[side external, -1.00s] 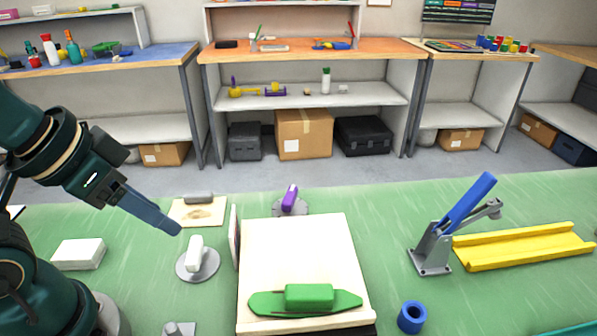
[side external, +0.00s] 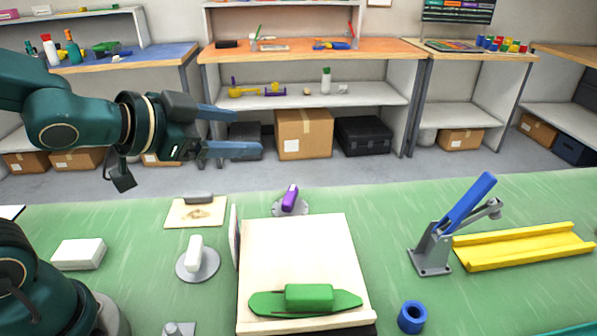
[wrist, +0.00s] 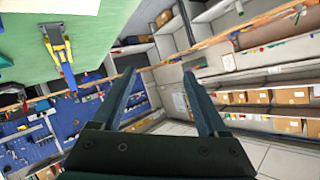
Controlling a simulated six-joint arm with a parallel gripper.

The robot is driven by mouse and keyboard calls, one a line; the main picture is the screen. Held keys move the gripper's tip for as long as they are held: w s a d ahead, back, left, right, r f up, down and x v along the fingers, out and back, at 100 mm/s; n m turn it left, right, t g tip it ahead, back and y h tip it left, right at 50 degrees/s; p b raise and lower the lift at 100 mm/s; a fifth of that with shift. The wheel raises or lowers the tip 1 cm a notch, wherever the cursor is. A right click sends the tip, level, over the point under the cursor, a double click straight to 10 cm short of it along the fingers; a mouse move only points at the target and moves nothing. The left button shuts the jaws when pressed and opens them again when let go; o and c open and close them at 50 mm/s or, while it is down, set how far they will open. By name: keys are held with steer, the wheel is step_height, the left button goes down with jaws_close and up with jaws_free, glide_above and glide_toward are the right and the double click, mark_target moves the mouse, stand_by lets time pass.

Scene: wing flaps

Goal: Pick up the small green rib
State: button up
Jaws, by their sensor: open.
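The small green rib (side external: 262,302) lies on the cream board (side external: 300,255) near its front edge in the side view. It is a flat, pointed-oval green piece with a raised green block (side external: 309,297) on its middle. My gripper (side external: 245,131) is at the upper left, well above and behind the rib. It points right, with its two blue fingers spread and nothing between them. In the wrist view my gripper (wrist: 160,74) is also open and empty, facing the room. The rib cannot be made out there.
A grey clamp with a raised blue lever (side external: 467,207) and a yellow channel (side external: 525,246) stand right of the board. A blue ring (side external: 412,317) lies near its front right corner. Left are a grey disc with a white knob (side external: 196,256) and a white block (side external: 78,253).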

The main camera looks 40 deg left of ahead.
mark_target(295, 287)
steer(key=s+d+f+m+g+h, duration=0.1)
steer(key=d+f+h, duration=0.2)
steer(key=d+h, duration=0.1)
steer(key=s+d+f+m+g+h, duration=0.2)
steer(key=d+f+h, duration=0.2)
steer(key=s+d+f+m+g+h, duration=0.2)
steer(key=d+f+h, duration=0.1)
steer(key=f+h, duration=0.1)
steer(key=shift+d+f, duration=0.2)
steer(key=shift+d, duration=0.2)
steer(key=shift+n+g+h, duration=0.4)
steer(key=shift+n+g, duration=0.3)
steer(key=s+f, duration=0.2)
steer(key=f, duration=0.1)
steer(key=shift+s, duration=0.35)
steer(key=shift+f, duration=0.3)
steer(key=shift+n, duration=0.3)
steer(key=shift+x, duration=2.55)
steer(key=shift+f, duration=0.1)
steer(key=shift+a, duration=0.1)
jaws_close()
